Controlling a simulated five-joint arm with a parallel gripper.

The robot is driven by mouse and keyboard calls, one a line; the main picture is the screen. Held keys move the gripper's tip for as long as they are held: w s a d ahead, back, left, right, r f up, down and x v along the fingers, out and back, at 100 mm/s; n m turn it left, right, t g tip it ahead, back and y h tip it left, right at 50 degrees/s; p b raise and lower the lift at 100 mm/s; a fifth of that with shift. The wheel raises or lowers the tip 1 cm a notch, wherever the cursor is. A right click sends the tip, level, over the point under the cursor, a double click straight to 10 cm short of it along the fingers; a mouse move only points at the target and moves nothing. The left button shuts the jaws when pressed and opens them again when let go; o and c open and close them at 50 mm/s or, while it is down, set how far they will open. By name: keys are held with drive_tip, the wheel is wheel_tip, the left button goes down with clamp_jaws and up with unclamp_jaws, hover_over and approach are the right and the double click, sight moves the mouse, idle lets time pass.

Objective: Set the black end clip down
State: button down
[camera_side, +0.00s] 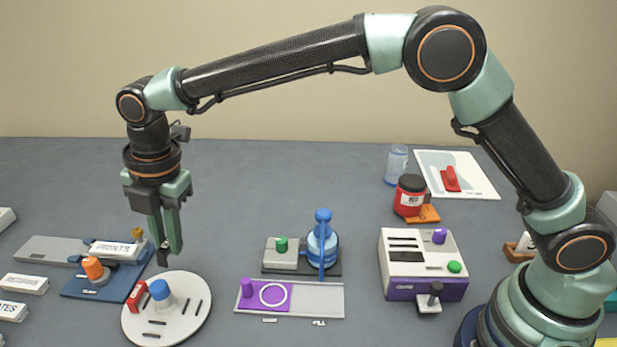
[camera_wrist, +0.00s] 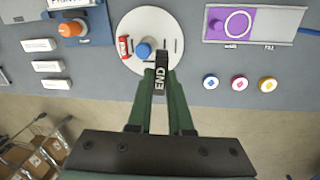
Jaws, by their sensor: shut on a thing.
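My gripper (camera_side: 168,246) is shut on the black end clip (camera_side: 162,257), a small dark piece below the fingertips. In the wrist view the clip (camera_wrist: 160,74) shows the white letters END between the green fingers. The plate has several dark slots and a blue knob (camera_side: 160,291). A red clip (camera_side: 137,296) stands at the plate's left edge, close to the held clip.
A blue device with an orange knob (camera_side: 94,268) stands left of the plate. A purple slide (camera_side: 264,295) on a grey track lies to its right. A white and purple machine (camera_side: 424,265) is farther right. White labelled blocks (camera_side: 25,284) lie at the left.

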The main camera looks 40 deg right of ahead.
wheel_tip(320, 180, up, 6)
drive_tip(key=shift+f, duration=0.2)
drive_tip(key=s+d+m, duration=0.2)
drive_tip(key=d+m, duration=0.3)
drive_tip(key=d, duration=0.6)
drive_tip(key=s+d+f+m+h, duration=0.15)
drive_tip(key=d+m, duration=0.35)
drive_tip(key=d, duration=0.6)
drive_tip(key=s+d+m+y, duration=0.1)
drive_tip(key=s+d+m, duration=0.25)
drive_tip(key=d, duration=0.85)
wheel_tip(320, 180, up, 8)
drive_tip(key=w+m, duration=0.2)
drive_tip(key=m, duration=0.7)
drive_tip(key=s+f+m, duration=0.3)
drive_tip(key=s+f, duration=0.2)
drive_tip(key=f, duration=0.5)
drive_tip(key=shift+f, duration=0.35)
drive_tip(key=shift+a+h, duration=0.1)
drive_tip(key=shift+h, duration=0.15)
